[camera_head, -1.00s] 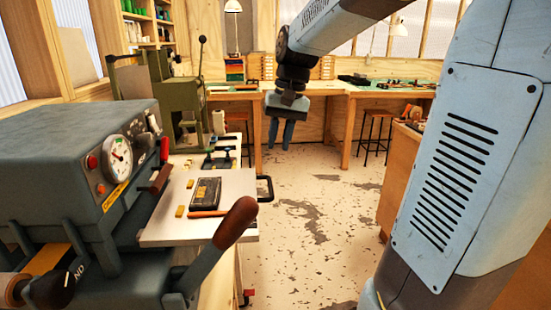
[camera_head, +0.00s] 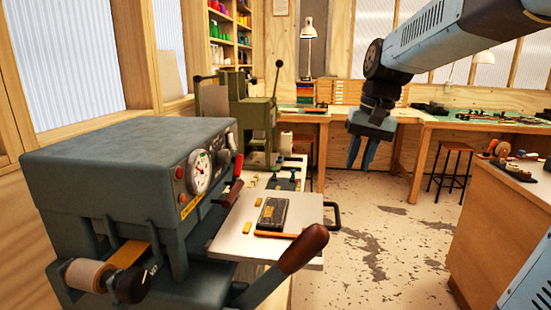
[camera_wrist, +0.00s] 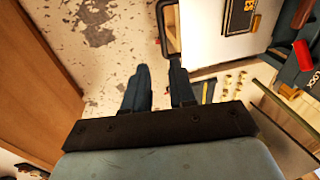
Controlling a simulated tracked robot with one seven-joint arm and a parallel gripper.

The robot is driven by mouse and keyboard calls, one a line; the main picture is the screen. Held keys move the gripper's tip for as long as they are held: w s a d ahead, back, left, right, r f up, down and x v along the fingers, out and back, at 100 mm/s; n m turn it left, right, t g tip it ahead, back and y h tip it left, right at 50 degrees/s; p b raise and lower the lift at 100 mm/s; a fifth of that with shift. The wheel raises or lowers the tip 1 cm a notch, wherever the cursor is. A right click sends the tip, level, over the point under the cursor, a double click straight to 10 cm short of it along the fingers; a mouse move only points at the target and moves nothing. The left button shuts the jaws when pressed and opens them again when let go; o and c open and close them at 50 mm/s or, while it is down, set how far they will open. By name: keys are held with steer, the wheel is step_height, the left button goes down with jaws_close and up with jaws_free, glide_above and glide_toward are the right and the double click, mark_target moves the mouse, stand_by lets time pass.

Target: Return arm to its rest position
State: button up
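My gripper (camera_head: 362,153) hangs from my raised arm, right of centre in the head view, with its fingers pointing down. It is in the air over the floor, beyond and to the right of the white worktop (camera_head: 225,240). In the wrist view my gripper (camera_wrist: 161,75) shows two dark blue fingers with a gap between them. Nothing is between the fingers, and they touch nothing.
A grey machine (camera_head: 120,165) with a gauge, a foil roll (camera_head: 88,274) and a brown-handled lever (camera_head: 303,248) stands at the left. A green press (camera_head: 240,115) is behind it. A wooden cabinet (camera_head: 500,225) is at the right. Speckled floor (camera_head: 400,235) lies clear between.

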steer(key=s+f+n+t+h, duration=0.1)
steer(key=s+f+t, duration=0.1)
steer(key=s, duration=0.5)
steer(key=s+f+n+t+h, duration=0.1)
steer(key=s+f+t, duration=0.1)
steer(key=s, duration=0.6)
steer(key=shift+s+d+f+t, duration=0.15)
steer(key=shift+d+t, duration=0.15)
steer(key=shift+d, duration=0.1)
